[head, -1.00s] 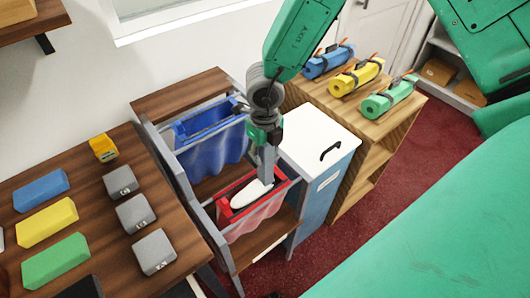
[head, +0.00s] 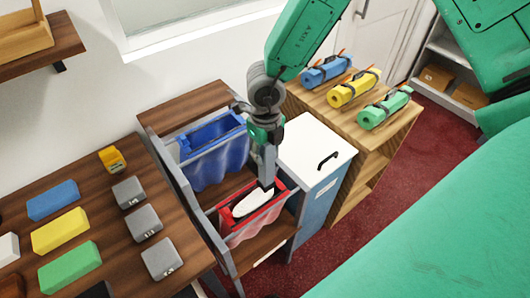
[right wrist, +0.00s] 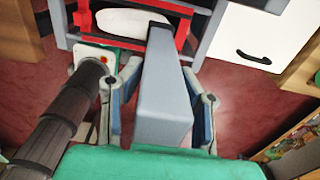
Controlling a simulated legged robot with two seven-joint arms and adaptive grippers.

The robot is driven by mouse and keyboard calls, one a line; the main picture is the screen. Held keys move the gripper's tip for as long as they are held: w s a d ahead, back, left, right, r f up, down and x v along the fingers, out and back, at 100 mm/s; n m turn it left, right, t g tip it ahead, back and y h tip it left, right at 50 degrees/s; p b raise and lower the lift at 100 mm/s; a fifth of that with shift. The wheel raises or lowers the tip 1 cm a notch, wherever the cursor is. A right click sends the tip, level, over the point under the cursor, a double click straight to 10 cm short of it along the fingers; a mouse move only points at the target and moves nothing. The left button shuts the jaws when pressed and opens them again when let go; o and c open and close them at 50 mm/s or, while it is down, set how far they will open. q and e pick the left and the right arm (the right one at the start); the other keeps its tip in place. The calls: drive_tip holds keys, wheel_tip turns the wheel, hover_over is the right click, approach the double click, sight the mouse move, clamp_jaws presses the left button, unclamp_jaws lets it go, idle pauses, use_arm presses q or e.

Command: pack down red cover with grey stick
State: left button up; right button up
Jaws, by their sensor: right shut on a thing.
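The red cover (head: 279,203) is a red frame with a pale red bag (head: 240,236) hanging from it in the grey rack. The red frame also shows at the top of the right wrist view (right wrist: 182,37). My right gripper (head: 266,146) is above it, shut on the grey stick (head: 267,168). In the right wrist view the stick (right wrist: 163,95) runs between the fingers toward the frame. A white rounded piece (head: 252,205) lies inside the frame at the stick's lower end. I cannot tell whether they are joined. My left gripper is not in view.
A blue bag on a frame (head: 215,165) hangs behind in the rack. A white-lidded bin (head: 310,145) stands close on the right. Rolled mats lie on the wooden shelf (head: 385,140). Blocks and grey weights (head: 145,222) lie on the left table.

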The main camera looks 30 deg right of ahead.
drive_tip(key=a+f+b, duration=0.2)
drive_tip(key=a+b, duration=0.5)
drive_tip(key=a, duration=0.3)
drive_tip(key=shift+s+a+b, duration=0.15)
drive_tip(key=shift+s+b, duration=0.2)
drive_tip(key=shift+s, duration=0.05)
idle(0.4)
